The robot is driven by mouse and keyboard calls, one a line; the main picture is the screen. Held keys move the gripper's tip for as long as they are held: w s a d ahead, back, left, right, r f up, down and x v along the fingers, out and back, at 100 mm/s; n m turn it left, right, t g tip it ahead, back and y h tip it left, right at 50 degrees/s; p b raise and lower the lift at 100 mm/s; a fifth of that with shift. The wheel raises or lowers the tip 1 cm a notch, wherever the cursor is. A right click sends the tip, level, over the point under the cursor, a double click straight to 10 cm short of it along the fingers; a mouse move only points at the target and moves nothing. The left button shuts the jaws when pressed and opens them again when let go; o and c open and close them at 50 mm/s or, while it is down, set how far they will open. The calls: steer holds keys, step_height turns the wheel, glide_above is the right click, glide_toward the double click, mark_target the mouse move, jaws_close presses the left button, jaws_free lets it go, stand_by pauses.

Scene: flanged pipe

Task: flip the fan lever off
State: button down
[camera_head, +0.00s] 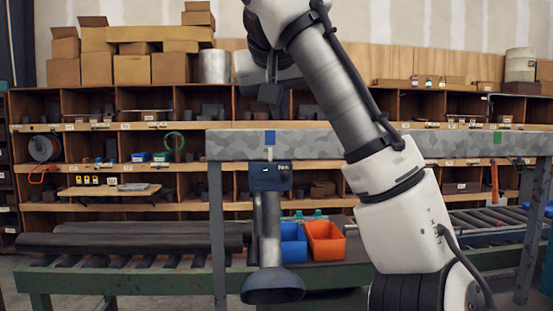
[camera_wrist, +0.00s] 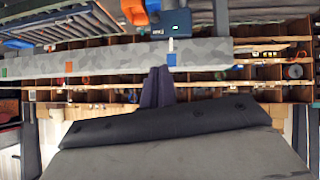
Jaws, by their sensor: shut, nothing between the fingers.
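A dark blue fan box (camera_head: 270,176) with a small lit display hangs at the lower edge of the grey beam, with a grey duct below it ending in a flared mouth. A short pale lever (camera_head: 270,153) stands upright at the box's top, below a blue mark (camera_head: 270,138) on the beam. In the upside-down wrist view the box (camera_wrist: 170,24) and the pale lever (camera_wrist: 171,45) show near the top. My gripper (camera_head: 270,97) is above the beam in the head view, shut and empty. Its dark fingers (camera_wrist: 157,72) appear close to the beam, apart from the lever.
The grey mottled beam (camera_head: 330,145) runs across on posts. A green mark (camera_head: 497,137) is on its right part. Blue (camera_head: 293,244) and orange bins (camera_head: 325,241) sit behind the duct. Dark pipes (camera_head: 130,243) lie on rollers at left. Shelves fill the back.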

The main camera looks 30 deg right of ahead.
steer(key=shift+s, duration=0.1)
steer(key=p, duration=0.3)
glide_above(284, 179)
steer(key=s+a, duration=0.1)
steer(key=a, duration=0.1)
step_height(284, 179, down, 6)
steer(key=f, duration=0.2)
steer(key=d+f, duration=0.1)
steer(key=f, duration=0.1)
steer(key=shift+f, duration=0.1)
steer(key=shift+d+f, duration=0.1)
steer(key=shift+s+f+t+b, duration=0.15)
steer(key=shift+t+b, duration=0.15)
steer(key=shift+b, duration=0.15)
